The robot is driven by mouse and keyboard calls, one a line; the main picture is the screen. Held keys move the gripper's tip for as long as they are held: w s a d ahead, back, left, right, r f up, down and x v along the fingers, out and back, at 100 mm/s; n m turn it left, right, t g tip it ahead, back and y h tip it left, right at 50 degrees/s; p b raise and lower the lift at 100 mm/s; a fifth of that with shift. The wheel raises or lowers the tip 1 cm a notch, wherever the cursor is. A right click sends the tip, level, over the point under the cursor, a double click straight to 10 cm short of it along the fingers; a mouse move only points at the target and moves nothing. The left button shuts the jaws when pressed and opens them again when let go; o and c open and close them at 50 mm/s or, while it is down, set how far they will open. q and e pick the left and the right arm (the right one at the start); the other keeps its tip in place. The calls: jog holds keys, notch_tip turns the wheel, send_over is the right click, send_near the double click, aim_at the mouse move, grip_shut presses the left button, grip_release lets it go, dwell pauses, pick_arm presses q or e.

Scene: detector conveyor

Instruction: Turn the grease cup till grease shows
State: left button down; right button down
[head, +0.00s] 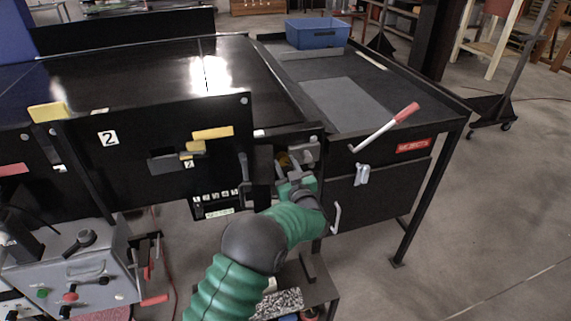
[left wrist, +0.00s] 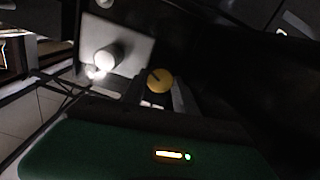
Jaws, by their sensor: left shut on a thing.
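The grease cup is a round brass-yellow cap (left wrist: 160,79) with a dark mark on its face, in the middle of the left wrist view. In the head view a small yellowish part of it (head: 283,160) shows just beyond my left gripper (head: 291,172), at the conveyor's near side. My left gripper is shut on the cup; its fingers (left wrist: 161,95) are dark in the wrist view and their contact is partly hidden. I cannot make out any grease. My right gripper is not in view.
A pale block with a bright round knob (left wrist: 105,58) sits beside the cup. A black panel marked 2 (head: 150,150) stands left of my arm. A red-handled lever (head: 385,128) and a reject door (head: 378,190) are to the right. A grey control box (head: 75,270) stands lower left.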

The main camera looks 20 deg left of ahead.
pick_arm(q)
jog(key=shift+s+d+f, duration=0.1)
jog(key=shift+f, duration=0.3)
jog(key=c, duration=1.3)
grip_release()
jog(key=o, duration=0.3)
jog(key=shift+r, duration=0.15)
jog(key=shift+o, duration=0.2)
jog(key=shift+r, duration=0.15)
jog(key=b+v, duration=0.2)
jog(key=v, duration=1.4)
jog(key=shift+s+d, duration=0.25)
jog(key=shift+d, duration=0.05)
